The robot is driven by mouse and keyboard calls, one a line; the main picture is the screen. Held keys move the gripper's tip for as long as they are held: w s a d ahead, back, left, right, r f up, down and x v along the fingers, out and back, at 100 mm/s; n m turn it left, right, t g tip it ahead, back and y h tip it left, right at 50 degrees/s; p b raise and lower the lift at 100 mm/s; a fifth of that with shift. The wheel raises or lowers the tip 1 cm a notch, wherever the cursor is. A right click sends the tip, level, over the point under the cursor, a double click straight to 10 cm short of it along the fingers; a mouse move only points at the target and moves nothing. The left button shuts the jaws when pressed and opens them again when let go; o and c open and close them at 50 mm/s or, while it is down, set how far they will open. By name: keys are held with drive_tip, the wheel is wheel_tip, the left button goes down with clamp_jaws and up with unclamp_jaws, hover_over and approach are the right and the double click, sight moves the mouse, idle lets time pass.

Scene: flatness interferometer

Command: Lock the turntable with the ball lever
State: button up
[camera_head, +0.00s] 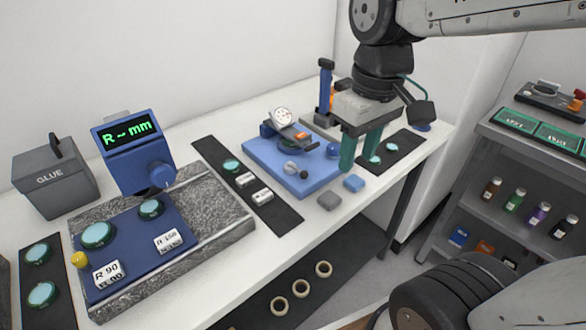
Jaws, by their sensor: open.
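I cannot tell for sure which part is the turntable. Whether the fingers touch anything is not clear.
A granite block (214,196) with a blue stage and display stands left, beside a grey GLUE box (54,178). Dark mats (278,214) hold green-topped discs. A shelf (500,208) with bottles stands right.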

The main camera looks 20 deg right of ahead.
drive_tip(key=w+f+n+g, duration=0.1)
drive_tip(key=w+f+n, duration=0.25)
drive_tip(key=w, duration=0.65)
drive_tip(key=n+g+y, duration=0.1)
drive_tip(key=n, duration=0.3)
approach(296, 170)
drive_tip(key=s+d, duration=0.1)
drive_tip(key=s, duration=0.1)
drive_tip(key=f, duration=0.5)
drive_tip(key=s+f, duration=0.1)
drive_tip(key=f, duration=0.1)
drive_tip(key=shift+a+f, duration=0.3)
drive_tip(key=shift+a, duration=0.1)
clamp_jaws()
